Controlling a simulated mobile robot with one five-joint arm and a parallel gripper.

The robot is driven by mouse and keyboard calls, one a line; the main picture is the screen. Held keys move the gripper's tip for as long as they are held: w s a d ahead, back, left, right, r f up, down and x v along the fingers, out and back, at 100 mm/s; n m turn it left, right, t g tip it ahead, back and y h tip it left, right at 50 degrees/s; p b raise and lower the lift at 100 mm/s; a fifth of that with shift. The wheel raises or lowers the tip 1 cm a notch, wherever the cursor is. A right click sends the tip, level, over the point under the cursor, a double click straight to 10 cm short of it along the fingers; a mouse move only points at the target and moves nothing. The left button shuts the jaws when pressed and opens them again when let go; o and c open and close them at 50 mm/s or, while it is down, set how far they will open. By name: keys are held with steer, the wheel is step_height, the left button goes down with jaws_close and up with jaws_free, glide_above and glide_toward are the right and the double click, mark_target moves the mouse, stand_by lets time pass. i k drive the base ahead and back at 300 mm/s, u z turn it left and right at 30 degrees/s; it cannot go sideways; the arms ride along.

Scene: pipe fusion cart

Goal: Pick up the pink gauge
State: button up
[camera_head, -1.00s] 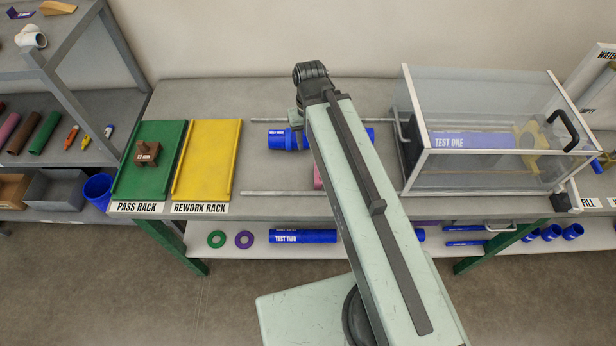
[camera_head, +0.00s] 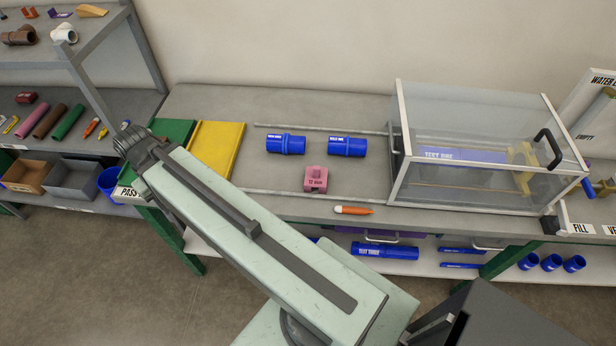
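The pink gauge (camera_head: 316,180) is a small block with a raised knob and a dark printed label. It stands upright on the grey bench top, below and between two blue pipe fittings, with clear surface around it. My arm reaches up and left across the picture, and its dark wrist end is over the green rack at the left, well away from the gauge. My gripper's fingers do not show; the wrist and arm hide them.
Two blue fittings (camera_head: 286,144) (camera_head: 347,146) sit behind the gauge. An orange marker (camera_head: 353,210) lies near the bench's front edge. The clear test tank (camera_head: 480,180) stands at right. The yellow rack (camera_head: 217,146) and partly covered green rack (camera_head: 172,131) are at left.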

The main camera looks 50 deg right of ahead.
mark_target(316, 176)
steer(key=k, duration=0.95)
steer(key=u, duration=0.45)
steer(key=i, duration=0.5)
steer(key=u, duration=0.05)
